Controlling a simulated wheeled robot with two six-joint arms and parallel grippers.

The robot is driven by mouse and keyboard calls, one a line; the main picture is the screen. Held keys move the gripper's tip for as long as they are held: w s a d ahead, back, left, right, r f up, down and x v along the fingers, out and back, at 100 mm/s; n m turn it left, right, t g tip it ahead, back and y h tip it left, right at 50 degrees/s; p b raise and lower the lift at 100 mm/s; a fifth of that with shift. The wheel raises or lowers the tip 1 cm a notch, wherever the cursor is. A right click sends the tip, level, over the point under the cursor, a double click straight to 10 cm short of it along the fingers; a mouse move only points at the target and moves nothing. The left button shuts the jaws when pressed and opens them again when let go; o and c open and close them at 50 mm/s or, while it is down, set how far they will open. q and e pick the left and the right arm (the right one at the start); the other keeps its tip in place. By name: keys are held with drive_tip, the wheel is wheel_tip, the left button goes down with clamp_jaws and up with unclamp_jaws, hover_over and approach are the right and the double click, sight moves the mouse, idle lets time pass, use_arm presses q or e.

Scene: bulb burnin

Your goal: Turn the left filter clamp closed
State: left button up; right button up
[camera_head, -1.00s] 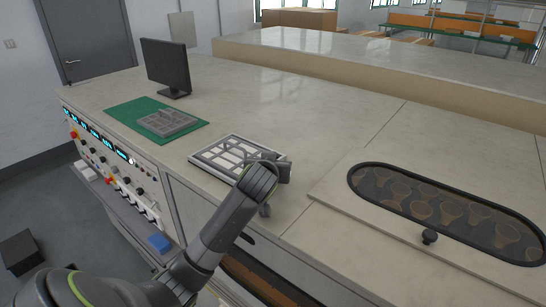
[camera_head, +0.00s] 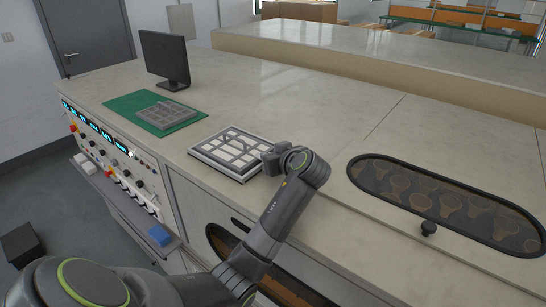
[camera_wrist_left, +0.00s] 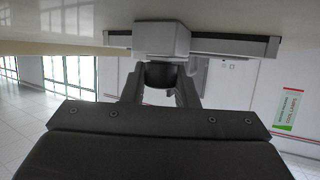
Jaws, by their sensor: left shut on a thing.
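A grey filter frame (camera_head: 215,153) with a grid of cells lies on the counter in the head view. My left gripper (camera_head: 275,158) is at the frame's right corner, with the arm reaching in from the lower left. In the left wrist view my left gripper (camera_wrist_left: 160,88) is shut around a dark round clamp (camera_wrist_left: 160,75), with one finger on each side. The clamp sits against a light grey block (camera_wrist_left: 162,38) at the frame's edge. In the head view my wrist hides the clamp, so its turn angle cannot be told. My right gripper is out of view.
A green mat (camera_head: 122,102) with a grey tray (camera_head: 167,114) and a monitor (camera_head: 166,58) stand at the back left. The counter behind the frame is clear.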

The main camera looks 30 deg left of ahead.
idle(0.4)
use_arm(q)
drive_tip(key=o, duration=1)
drive_tip(key=shift+a, duration=0.1)
drive_tip(key=b+v, duration=0.6)
drive_tip(key=v, duration=1.1)
drive_tip(key=shift+d+r, duration=0.15)
drive_tip(key=shift+d, duration=0.05)
